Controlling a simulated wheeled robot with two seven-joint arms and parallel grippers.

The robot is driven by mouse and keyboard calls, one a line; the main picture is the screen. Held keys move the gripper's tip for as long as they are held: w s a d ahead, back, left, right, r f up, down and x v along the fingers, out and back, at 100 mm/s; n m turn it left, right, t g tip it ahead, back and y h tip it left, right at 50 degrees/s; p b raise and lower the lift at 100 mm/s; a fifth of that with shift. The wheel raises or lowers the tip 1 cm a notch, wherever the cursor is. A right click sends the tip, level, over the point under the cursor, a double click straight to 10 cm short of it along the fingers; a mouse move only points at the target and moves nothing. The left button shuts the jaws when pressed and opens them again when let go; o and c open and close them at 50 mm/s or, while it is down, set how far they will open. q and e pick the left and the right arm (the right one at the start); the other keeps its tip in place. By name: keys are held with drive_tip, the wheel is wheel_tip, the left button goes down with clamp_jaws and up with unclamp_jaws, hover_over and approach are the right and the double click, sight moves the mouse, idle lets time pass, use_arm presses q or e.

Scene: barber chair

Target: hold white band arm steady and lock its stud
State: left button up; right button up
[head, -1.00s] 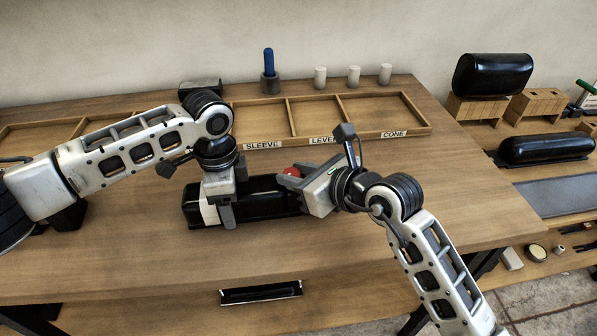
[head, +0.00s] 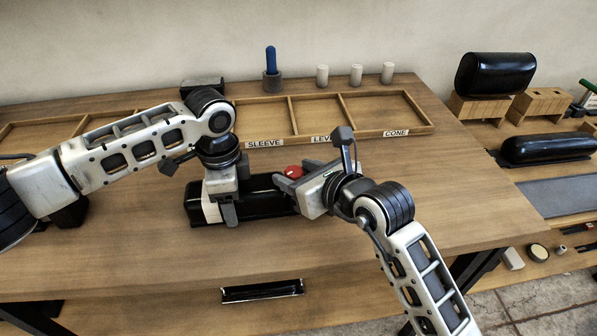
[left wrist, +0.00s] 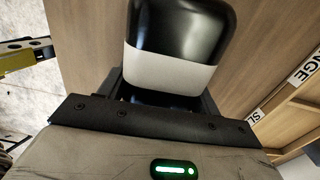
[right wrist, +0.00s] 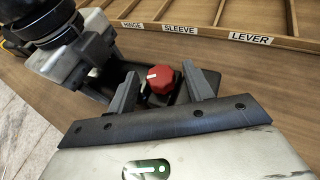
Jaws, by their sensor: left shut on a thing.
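The black padded arm (head: 262,202) with a white band (head: 209,208) at its left end lies on the workbench. My left gripper (head: 226,205) is shut on it close to the band. In the left wrist view, the white band (left wrist: 170,68) and glossy black end show between and above the fingers. A red stud knob (head: 293,169) sits near the arm's right part. My right gripper (head: 287,181) is open beside it. In the right wrist view, the red knob (right wrist: 160,79) with a white mark shows between the spread fingers, with gaps on both sides.
A shallow wooden tray (head: 338,139) with labelled compartments lies behind the arm. A blue-handled tool in a holder (head: 271,70) and white cylinders (head: 357,74) stand at the back. Other black pads (head: 495,74) are at the right. The front of the bench is clear.

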drive_tip(key=shift+d, duration=0.1)
drive_tip(key=v, duration=1.2)
drive_tip(key=w+a+n+g, duration=0.6)
drive_tip(key=w+d+r+n+g+h, duration=0.3)
drive_tip(key=d+r+g, duration=0.1)
drive_tip(key=r, duration=0.3)
drive_tip(key=x, duration=1.1)
drive_tip(key=shift+w+f, duration=0.1)
drive_tip(key=shift+f, duration=0.1)
